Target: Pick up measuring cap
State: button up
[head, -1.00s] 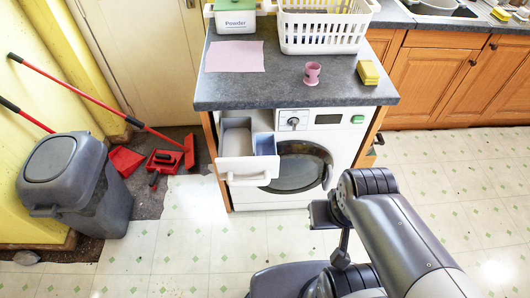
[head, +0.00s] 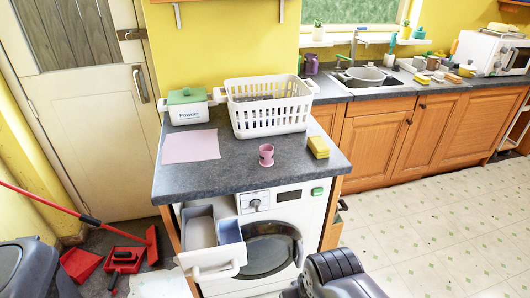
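The measuring cap (head: 266,155) is a small pink cup with a narrow waist and a dark mark on its side. It stands upright on the grey worktop above the washing machine, towards the front edge. A yellow sponge lies to its right and a white basket stands behind it. Only a dark grey part of my arm shows at the bottom edge, in front of the washing machine and below the worktop. My gripper is outside the picture.
The worktop (head: 236,176) also holds a white basket (head: 268,117), a powder box with green lid (head: 187,107), a pink cloth (head: 191,146) and a yellow sponge (head: 318,147). The detergent drawer (head: 213,258) sticks out below. Worktop around the cap is clear.

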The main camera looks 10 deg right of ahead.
aim_at(267, 155)
jog(key=i+z, duration=0.2)
jog(key=z, duration=0.15)
jog(key=i+l+z, duration=0.1)
jog(key=i+z, duration=0.35)
jog(key=z, duration=0.25)
